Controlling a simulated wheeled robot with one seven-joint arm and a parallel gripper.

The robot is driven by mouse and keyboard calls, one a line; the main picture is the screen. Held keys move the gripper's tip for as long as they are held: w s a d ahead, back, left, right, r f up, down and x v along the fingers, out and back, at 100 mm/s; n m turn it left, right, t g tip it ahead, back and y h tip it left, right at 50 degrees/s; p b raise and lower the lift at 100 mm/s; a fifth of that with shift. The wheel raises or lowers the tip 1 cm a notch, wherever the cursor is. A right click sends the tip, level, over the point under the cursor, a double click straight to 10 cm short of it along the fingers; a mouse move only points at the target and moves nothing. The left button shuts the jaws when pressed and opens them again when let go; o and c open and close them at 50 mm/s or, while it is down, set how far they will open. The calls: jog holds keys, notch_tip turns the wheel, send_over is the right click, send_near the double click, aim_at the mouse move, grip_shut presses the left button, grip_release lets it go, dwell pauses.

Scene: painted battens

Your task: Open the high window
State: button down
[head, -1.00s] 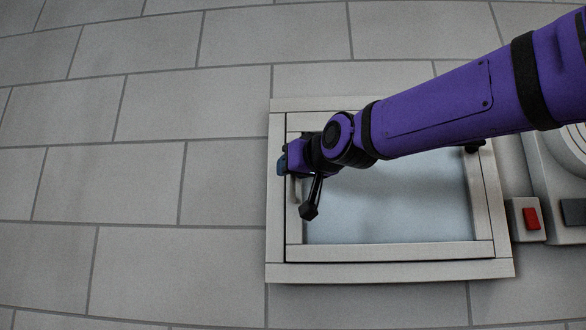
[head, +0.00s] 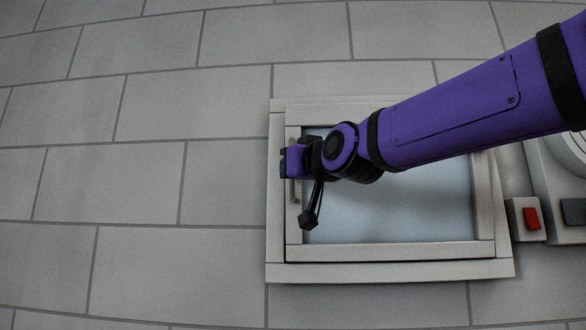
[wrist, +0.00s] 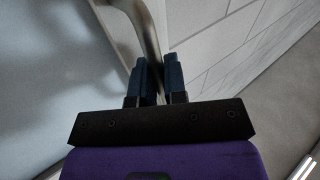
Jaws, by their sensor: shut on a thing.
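The high window is a pale frame (head: 390,271) on the tiled wall, with a sash (head: 390,251) around a bluish pane (head: 400,215). The sash's top edge sits lower than the frame's top, so the sash looks tilted at the top; its bottom edge lies along the frame. A metal handle (head: 293,192) is on the sash's left side. My gripper (head: 284,163) is at this handle. In the wrist view my gripper (wrist: 154,78) has its two blue fingers shut on the curved handle (wrist: 147,32). My wrist and forearm hide the sash's upper right part.
A box with a red button (head: 531,218) is on the wall right of the window. Beside it is a larger pale fixture (head: 548,185), cut off by the picture's edge. The tiled wall (head: 140,185) to the left is bare.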

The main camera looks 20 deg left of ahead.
jog(key=s, duration=0.1)
jog(key=s+f+n+y, duration=0.1)
jog(key=s+d+f+n+t+y, duration=0.1)
jog(key=s, duration=0.1)
jog(key=shift+s+f, duration=0.1)
jog(key=shift+f, duration=0.05)
jog(key=c, duration=1.2)
grip_release()
jog(key=shift+d, duration=0.1)
jog(key=v, duration=1)
jog(key=shift+s+d, duration=0.2)
jog(key=shift+s, duration=0.05)
jog(key=shift+d+f, duration=0.1)
jog(key=shift+f, duration=0.05)
